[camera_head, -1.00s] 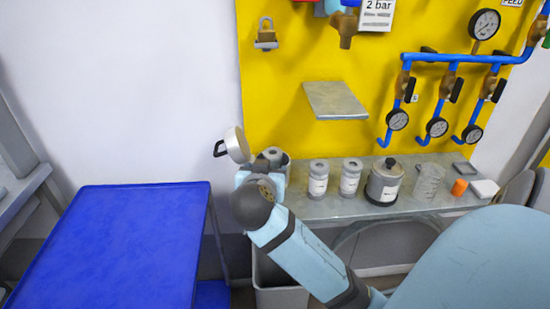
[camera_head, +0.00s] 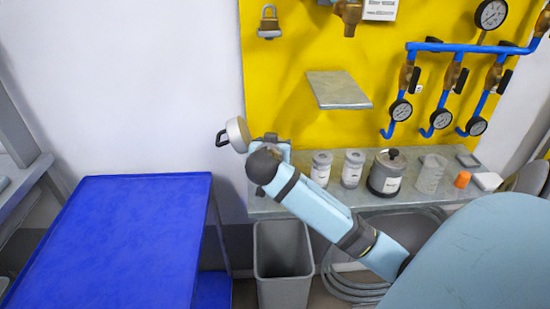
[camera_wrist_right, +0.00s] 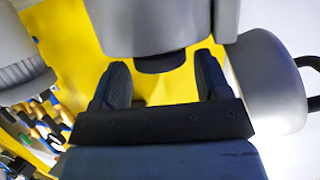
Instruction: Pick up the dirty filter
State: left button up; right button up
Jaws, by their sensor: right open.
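My right gripper (camera_wrist_right: 160,62) is open in the right wrist view. Its two dark fingers stand apart, with a dark round piece (camera_wrist_right: 160,62) between or just beyond their tips. That piece sticks out of a grey cylindrical housing (camera_wrist_right: 165,22); it may be the dirty filter, but I cannot tell for sure. No grip on it shows. In the head view my right wrist and gripper (camera_head: 272,145) cover this spot at the shelf's left end. A round lid with a black handle (camera_head: 237,133) stands tilted just left of it, also in the wrist view (camera_wrist_right: 265,85). My left gripper is not in view.
The shelf (camera_head: 400,203) holds two grey canisters (camera_head: 321,168), a lidded pot (camera_head: 385,172), a clear beaker (camera_head: 430,173) and an orange piece (camera_head: 462,180). A grey bin (camera_head: 283,265) stands below. A blue table (camera_head: 110,245) at left is clear.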

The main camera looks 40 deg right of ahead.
jog(key=shift+w+d+f, duration=0.25)
jog(key=shift+w+d, duration=0.1)
jog(key=shift+d, duration=0.1)
jog(key=c, duration=0.9)
jog(key=shift+r, duration=0.1)
pick_arm(q)
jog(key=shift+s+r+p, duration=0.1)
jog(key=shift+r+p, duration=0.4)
jog(key=shift+p, duration=0.75)
pick_arm(e)
jog(key=shift+r, duration=9.95)
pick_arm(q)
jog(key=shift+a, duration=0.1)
